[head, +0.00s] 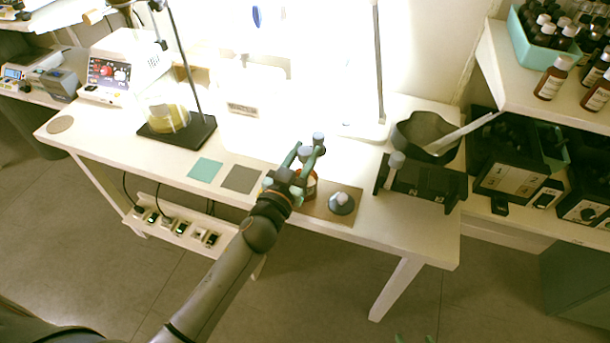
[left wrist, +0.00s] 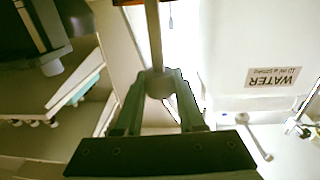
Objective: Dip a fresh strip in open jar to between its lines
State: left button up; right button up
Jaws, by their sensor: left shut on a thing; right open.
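My left gripper (head: 307,153) is over the brown mat on the white table, shut on the round grey grip of a strip. In the left wrist view the grip (left wrist: 159,84) sits between the fingers, and the pale strip (left wrist: 155,35) runs away from it. An amber jar (head: 311,186) stands on the mat, partly hidden behind the gripper and arm. I cannot tell whether the strip's end is inside it. A grey disc with a pale knob (head: 342,201) lies to its right. Only the green fingertips of my right gripper (head: 414,338) show at the bottom edge, apart and empty.
A black box (head: 428,184) with a grey-topped piece (head: 396,160) stands right of the mat (head: 352,223), before a dark pot (head: 424,130). Teal (head: 205,170) and grey (head: 240,179) squares lie left. A stand holds a yellowish beaker (head: 168,116).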

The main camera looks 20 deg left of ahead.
pick_arm(q)
jog(key=shift+r+p, duration=2.7)
jog(key=shift+r, duration=0.2)
